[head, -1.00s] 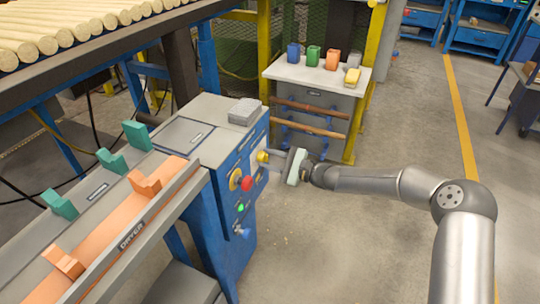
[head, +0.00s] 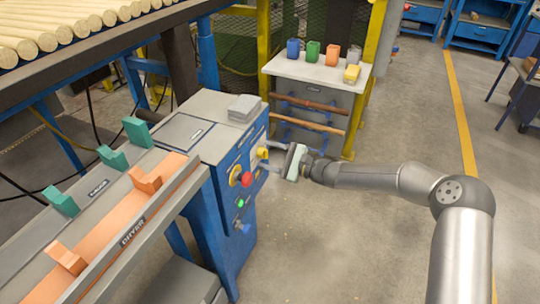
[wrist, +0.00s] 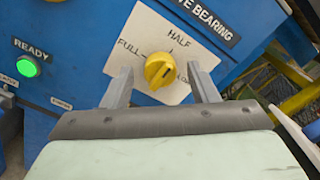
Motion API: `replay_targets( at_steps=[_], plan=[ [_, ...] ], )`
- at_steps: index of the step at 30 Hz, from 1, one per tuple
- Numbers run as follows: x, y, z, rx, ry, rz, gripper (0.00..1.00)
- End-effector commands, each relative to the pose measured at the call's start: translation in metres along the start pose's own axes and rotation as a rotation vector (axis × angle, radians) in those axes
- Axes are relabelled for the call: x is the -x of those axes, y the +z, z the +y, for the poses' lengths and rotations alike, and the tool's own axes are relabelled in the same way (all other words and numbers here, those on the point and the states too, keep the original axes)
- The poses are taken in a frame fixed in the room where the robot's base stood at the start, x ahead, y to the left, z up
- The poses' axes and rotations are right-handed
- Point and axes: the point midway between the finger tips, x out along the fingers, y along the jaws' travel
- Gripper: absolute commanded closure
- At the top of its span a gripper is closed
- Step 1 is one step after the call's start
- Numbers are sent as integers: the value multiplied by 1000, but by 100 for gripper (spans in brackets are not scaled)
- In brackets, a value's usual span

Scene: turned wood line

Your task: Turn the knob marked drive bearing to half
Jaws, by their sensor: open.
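The yellow knob (wrist: 160,70) sits on a white dial plate (wrist: 146,40) marked FULL at left, HALF at top and a partly hidden word, seemingly LOW, at right. A label ending in "E BEARING" (wrist: 208,17) is above it. A dark mark on the knob slants toward upper right, but I cannot tell exactly which setting it points to. My gripper (wrist: 162,72) is open, one finger on each side of the knob, with gaps visible. In the head view, my gripper (head: 274,147) reaches the blue panel from the right, near the yellow knob (head: 262,153).
The blue cabinet (head: 228,215) also carries a red button (head: 247,180), a green READY lamp (wrist: 28,66) and another yellow part behind the button. A grey block (head: 243,108) lies on top. A bench (head: 320,70) with coloured bins stands behind. Floor to the right is clear.

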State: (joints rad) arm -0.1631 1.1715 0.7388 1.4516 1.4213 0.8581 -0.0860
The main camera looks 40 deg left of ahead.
Motion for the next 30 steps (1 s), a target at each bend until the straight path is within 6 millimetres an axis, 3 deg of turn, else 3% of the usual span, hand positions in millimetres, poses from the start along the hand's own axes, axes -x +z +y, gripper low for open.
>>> replay_targets(
  at_steps=[7, 21, 30],
  plan=[
    [21, 0, -2, 0, -2, 3, 46],
    [132, 0, -2, 0, -3, 3, 46],
    [171, 0, 0, 0, 0, 0, 46]
  ],
)
